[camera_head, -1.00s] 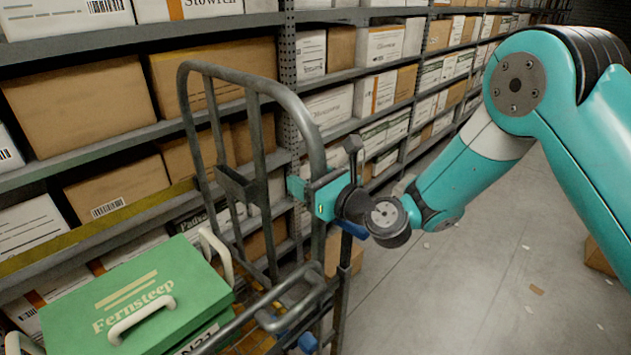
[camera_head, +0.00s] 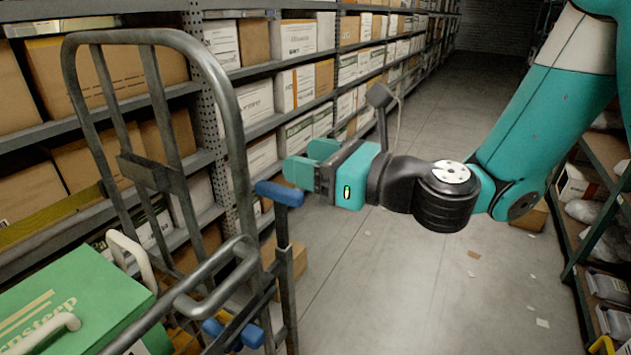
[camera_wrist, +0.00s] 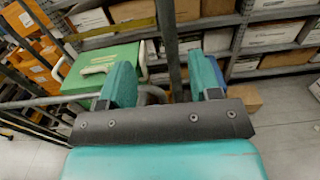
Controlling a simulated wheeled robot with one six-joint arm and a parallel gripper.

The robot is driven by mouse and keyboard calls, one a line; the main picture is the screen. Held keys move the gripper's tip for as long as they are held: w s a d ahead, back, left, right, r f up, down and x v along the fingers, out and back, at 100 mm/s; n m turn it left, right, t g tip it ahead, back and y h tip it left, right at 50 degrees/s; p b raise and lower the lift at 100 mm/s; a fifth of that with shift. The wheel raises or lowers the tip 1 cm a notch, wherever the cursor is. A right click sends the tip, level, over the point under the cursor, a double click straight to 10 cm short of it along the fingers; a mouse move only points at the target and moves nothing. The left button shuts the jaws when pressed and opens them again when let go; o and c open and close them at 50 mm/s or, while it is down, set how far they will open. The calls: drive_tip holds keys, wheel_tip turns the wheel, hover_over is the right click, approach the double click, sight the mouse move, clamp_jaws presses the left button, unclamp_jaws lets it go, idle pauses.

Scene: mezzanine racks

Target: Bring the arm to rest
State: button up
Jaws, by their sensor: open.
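My gripper (camera_head: 312,165) is in the head view, at the end of my teal arm, pointing left toward the grey tubular cart frame (camera_head: 232,135). It is open and nothing shows between its fingers. In the wrist view its two teal fingers (camera_wrist: 163,82) stand apart, with a cart upright seen beyond the gap. In the head view it appears just right of the frame, above a blue-capped handle (camera_head: 280,193); whether it touches either cannot be told.
A green Fernsteep box (camera_head: 75,300) with white handles is on the cart at lower left. Racks of cartons (camera_head: 295,90) line the left. Another rack (camera_head: 600,215) stands at right. The aisle floor (camera_head: 400,285) between is mostly clear, with small scraps and a carton (camera_head: 530,217).

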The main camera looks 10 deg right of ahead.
drive_tip(key=shift+s+d, duration=0.2)
drive_tip(key=shift+d, duration=0.05)
drive_tip(key=s+a+f+n+g+h, duration=0.25)
drive_tip(key=s+n+g, duration=0.8)
drive_tip(key=n, duration=0.95)
drive_tip(key=s+d+f+n+h, duration=0.2)
drive_tip(key=s+d+n+h, duration=0.5)
drive_tip(key=d+n, duration=0.3)
drive_tip(key=s+n, duration=0.1)
drive_tip(key=n, duration=0.1)
drive_tip(key=shift+s+d+n, duration=0.2)
drive_tip(key=shift+d+n, duration=0.05)
drive_tip(key=shift+n, duration=0.05)
drive_tip(key=shift+f+g+h, duration=0.1)
drive_tip(key=shift+g+h, duration=0.15)
